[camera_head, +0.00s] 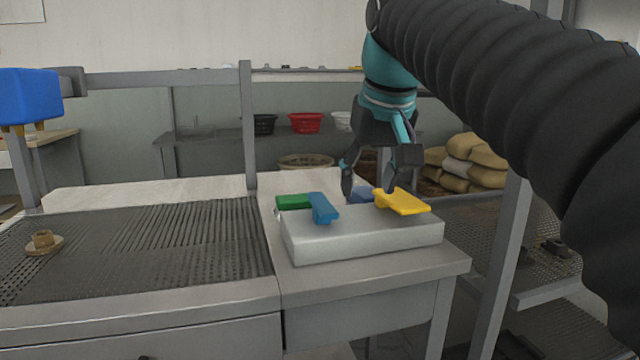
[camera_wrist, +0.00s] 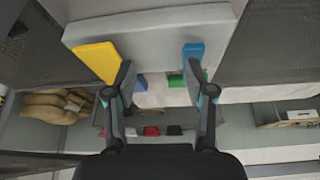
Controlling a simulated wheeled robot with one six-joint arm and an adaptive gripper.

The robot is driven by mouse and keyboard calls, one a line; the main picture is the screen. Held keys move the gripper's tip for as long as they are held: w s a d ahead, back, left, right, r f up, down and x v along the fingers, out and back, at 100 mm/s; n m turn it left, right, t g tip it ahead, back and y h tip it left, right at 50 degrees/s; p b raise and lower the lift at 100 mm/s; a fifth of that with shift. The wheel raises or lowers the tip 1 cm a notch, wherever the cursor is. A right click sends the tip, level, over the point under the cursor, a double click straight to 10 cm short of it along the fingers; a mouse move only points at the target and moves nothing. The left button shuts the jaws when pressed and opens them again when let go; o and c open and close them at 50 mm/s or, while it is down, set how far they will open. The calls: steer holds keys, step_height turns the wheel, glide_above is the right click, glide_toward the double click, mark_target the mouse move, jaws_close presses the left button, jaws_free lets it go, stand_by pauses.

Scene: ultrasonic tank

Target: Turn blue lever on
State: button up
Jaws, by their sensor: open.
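A pale grey box (camera_head: 365,237) on the steel bench carries the levers. A bright blue lever (camera_head: 322,208) is at its left front, tilted toward the camera; it also shows in the wrist view (camera_wrist: 193,51), just beyond the right fingertip. A darker blue lever (camera_head: 359,195) sits at the back, partly hidden by my gripper; in the wrist view it (camera_wrist: 141,82) lies between the fingers. A green lever (camera_head: 293,202) is at the back left and a yellow lever (camera_head: 403,202) at the right. My gripper (camera_head: 368,187) points down over the box's back, open and empty.
A perforated grey tank top (camera_head: 150,250) lies left of the box, with a small brass fitting (camera_head: 43,240) on it. A grey post (camera_head: 248,125) stands behind the bench. Sacks (camera_head: 470,160) and bins (camera_head: 305,122) are farther back.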

steer(key=n, duration=0.1)
glide_toward(318, 197)
steer(key=shift+g, duration=0.3)
steer(key=b+x, duration=0.2)
steer(key=x, duration=0.2)
steer(key=b+x, duration=0.3)
steer(key=x, duration=0.1)
steer(key=shift+w, duration=0.25)
jaws_close()
